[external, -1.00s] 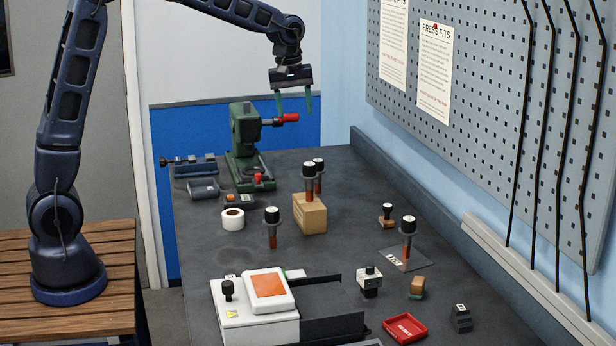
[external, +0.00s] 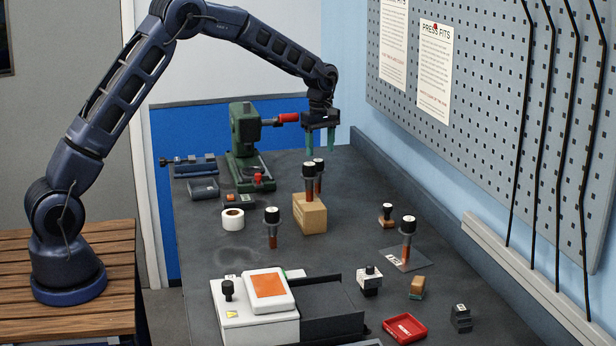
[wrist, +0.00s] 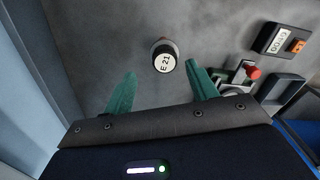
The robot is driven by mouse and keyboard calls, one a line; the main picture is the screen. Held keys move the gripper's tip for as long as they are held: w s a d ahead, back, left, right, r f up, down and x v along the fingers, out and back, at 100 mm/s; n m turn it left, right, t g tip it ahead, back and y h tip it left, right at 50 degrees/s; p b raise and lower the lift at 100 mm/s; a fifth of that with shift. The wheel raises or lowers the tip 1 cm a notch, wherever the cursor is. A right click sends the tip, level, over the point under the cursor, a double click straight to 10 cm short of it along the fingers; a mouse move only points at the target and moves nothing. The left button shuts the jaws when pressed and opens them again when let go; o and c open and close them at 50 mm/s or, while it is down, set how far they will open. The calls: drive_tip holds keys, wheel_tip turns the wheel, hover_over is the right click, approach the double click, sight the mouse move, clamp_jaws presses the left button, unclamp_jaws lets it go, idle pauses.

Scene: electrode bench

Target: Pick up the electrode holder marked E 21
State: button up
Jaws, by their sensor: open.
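In the wrist view, the electrode holder marked E 21 (wrist: 163,58) shows its round white top with a dark rim, just beyond and between my fingertips. My gripper (wrist: 160,70) is open and empty, its two green fingers apart from the holder. In the external view my gripper (external: 320,148) points down above the bench, behind the cardboard-coloured block. The black-topped holder just below it (external: 319,165) appears to be E 21. Its lower part is hidden by the block and a nearer holder. Markings on the tops cannot be read in the external view.
A similar holder (external: 309,181) stands at the tan block (external: 311,216), close in front. Other holders stand to the left (external: 272,226) and right (external: 408,229). A green press (external: 243,145) with a red handle is left of my gripper; the pegboard wall (external: 485,110) is right.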

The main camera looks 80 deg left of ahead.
sight(318, 162)
wheel_tip(318, 162, down, 4)
drive_tip(key=shift+f, duration=0.1)
drive_tip(key=shift+s+f, duration=0.2)
drive_tip(key=shift+f, duration=1.1)
drive_tip(key=shift+s+f, duration=0.15)
drive_tip(key=shift+f, duration=1.1)
drive_tip(key=shift+c, duration=0.5)
drive_tip(key=c, duration=0.9)
drive_tip(key=shift+r, duration=0.15)
